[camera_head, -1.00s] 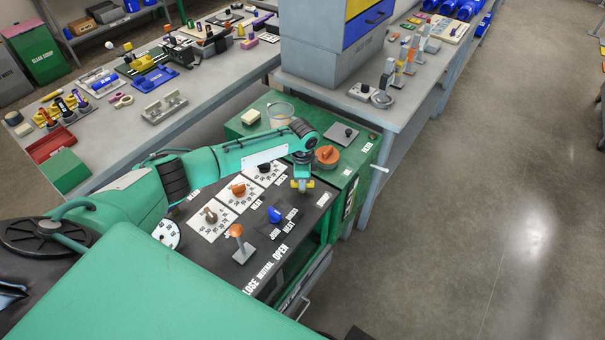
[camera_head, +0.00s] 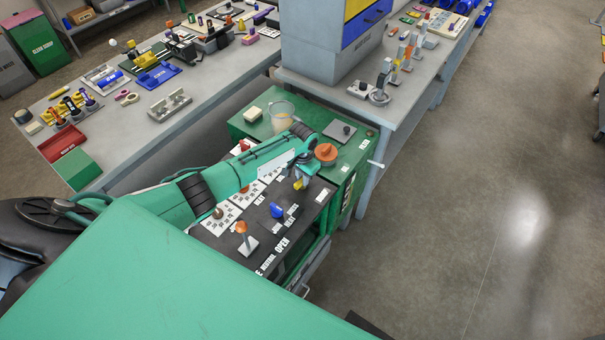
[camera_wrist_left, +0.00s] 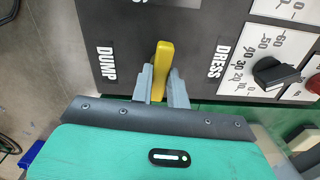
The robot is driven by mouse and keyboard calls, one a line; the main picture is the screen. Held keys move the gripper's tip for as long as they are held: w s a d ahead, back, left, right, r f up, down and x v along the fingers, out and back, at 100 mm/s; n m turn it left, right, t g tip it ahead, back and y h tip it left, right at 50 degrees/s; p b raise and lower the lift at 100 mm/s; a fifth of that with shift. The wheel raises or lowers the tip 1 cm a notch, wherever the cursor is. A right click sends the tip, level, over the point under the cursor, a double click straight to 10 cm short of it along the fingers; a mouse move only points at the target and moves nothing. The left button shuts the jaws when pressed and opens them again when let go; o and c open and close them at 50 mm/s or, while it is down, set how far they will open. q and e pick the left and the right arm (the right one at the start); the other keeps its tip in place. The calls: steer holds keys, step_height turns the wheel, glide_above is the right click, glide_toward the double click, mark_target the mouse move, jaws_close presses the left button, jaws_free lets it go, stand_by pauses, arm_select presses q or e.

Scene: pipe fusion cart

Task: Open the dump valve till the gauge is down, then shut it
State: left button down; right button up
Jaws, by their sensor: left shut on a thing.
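The dump valve's yellow handle (camera_wrist_left: 163,62) stands on the dark cart panel (camera_wrist_left: 195,30), between the DUMP label (camera_wrist_left: 106,63) and the DRESS label (camera_wrist_left: 219,58). My left gripper (camera_wrist_left: 163,85) is shut on this handle, one finger on each side. The handle lies about parallel to the label lettering. In the head view the left gripper (camera_head: 302,180) hides most of the handle (camera_head: 298,186). No gauge face shows now; my arm and green body cover that part of the panel. My right gripper is not in view.
On the same panel are a blue knob (camera_head: 277,210) and an orange-topped lever (camera_head: 241,229). A black pointer knob (camera_wrist_left: 275,73) sits on a scale beside DRESS. A round orange knob (camera_head: 326,153) is just behind the gripper. Floor to the right is clear.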

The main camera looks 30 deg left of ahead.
arm_select(q)
steer(key=shift+n+p, duration=0.3)
steer(key=shift+n, duration=0.4)
steer(key=c, duration=1.4)
jaws_free()
steer(key=shift+o, duration=0.2)
steer(key=shift+r, duration=0.1)
step_height(320, 180, up, 14)
steer(key=b, duration=0.3)
steer(key=shift+f, duration=0.2)
